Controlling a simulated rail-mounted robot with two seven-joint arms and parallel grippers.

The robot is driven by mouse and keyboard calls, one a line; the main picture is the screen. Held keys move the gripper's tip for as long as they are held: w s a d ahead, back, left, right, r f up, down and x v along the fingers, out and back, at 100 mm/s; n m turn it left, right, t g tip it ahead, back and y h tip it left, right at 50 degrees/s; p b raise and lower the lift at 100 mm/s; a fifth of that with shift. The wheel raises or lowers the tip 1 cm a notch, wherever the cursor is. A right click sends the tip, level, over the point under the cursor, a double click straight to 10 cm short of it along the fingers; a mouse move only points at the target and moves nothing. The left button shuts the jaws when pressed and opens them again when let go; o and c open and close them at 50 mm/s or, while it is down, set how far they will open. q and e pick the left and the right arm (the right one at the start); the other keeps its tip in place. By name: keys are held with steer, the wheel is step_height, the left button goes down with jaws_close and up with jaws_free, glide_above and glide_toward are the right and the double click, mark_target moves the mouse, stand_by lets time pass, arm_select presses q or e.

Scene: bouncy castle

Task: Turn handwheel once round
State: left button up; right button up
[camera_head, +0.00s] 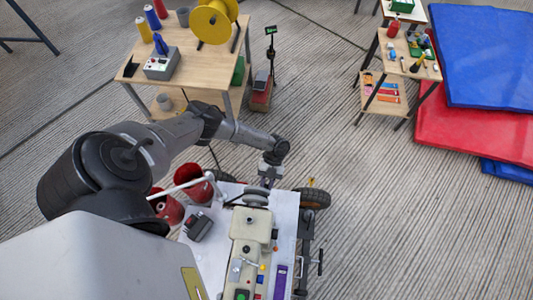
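A cream machine (252,235), which looks like a sewing machine, stands on a white cart top (206,262). A grey round wheel (256,196), apparently the handwheel, sits at its far end. My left arm reaches over from the left, and my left gripper (267,180) points down right at the wheel's far right side. Its fingertips are small and partly hidden, so I cannot tell whether they touch the wheel or how far apart they are. My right gripper is not in view.
Red cylinders (168,208) and a dark grey device (198,227) lie left of the machine. A wooden table (195,72) with spools stands at the back left. Shelves (384,100) and blue and red mats (478,128) are at the right. The floor between is mostly clear.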

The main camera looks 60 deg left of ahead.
arm_select(q)
steer(key=o, duration=0.4)
steer(key=shift+o, duration=0.2)
steer(key=v, duration=1.3)
steer(key=shift+a+r, duration=0.25)
steer(key=shift+w, duration=0.2)
